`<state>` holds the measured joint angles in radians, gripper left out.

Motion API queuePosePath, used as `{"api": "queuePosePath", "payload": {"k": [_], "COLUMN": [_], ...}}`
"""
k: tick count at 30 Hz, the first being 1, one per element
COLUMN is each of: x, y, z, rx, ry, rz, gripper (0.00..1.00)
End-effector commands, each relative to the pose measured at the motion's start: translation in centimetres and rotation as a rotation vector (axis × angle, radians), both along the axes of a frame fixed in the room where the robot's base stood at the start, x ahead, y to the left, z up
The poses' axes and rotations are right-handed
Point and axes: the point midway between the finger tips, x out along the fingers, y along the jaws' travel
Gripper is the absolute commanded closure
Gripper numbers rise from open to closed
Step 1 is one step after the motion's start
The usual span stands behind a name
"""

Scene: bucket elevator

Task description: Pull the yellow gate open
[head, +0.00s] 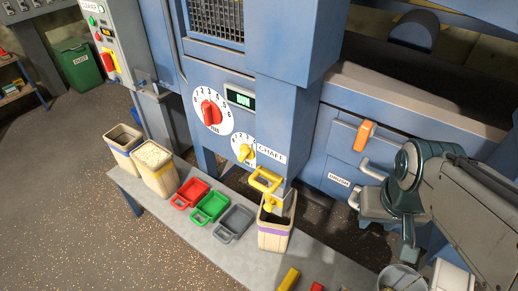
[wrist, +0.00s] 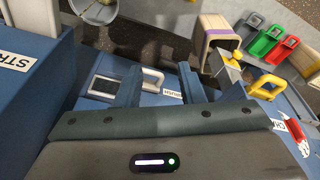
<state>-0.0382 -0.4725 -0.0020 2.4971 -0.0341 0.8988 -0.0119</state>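The yellow gate (head: 265,184) is a looped yellow handle at the chaff spout, below the CHAFF label. In the wrist view its yellow handle (wrist: 267,88) shows at the right, well to the side of my fingers. In the head view my gripper (head: 385,208) is to the right of the gate, partly hidden by my wrist.
A purple-striped tub (head: 275,234) stands under the spout. Red, green and grey scoops (head: 210,207) lie on the grey bench (head: 150,195). Two tubs (head: 155,170) stand at its left end. An orange handle (head: 364,135) and a BRUSH label are on the machine near my arm.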

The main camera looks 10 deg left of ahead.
Motion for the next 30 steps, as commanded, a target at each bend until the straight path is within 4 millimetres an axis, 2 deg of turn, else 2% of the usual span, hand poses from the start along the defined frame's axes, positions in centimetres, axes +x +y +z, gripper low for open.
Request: {"api": "queuePosePath", "payload": {"k": [5,14,20,25,26,30], "x": [0.6,2.8,4.3,4.6,4.6,3.4], "y": [1.9,6.5,11.7,17.8,19.0,24.4], "z": [-1.2,-3.7,-5.0,-6.4,-6.6,-8.0], "rx": [-0.164,-0.581,-0.895,-1.215,1.273,1.179], "ry": [0.158,0.546,0.853,1.189,-1.253,-1.196], "rz": [0.411,1.422,2.057,2.518,-2.577,-2.099], "gripper": [0.65,0.65,0.65,0.65,0.65,0.65]}}
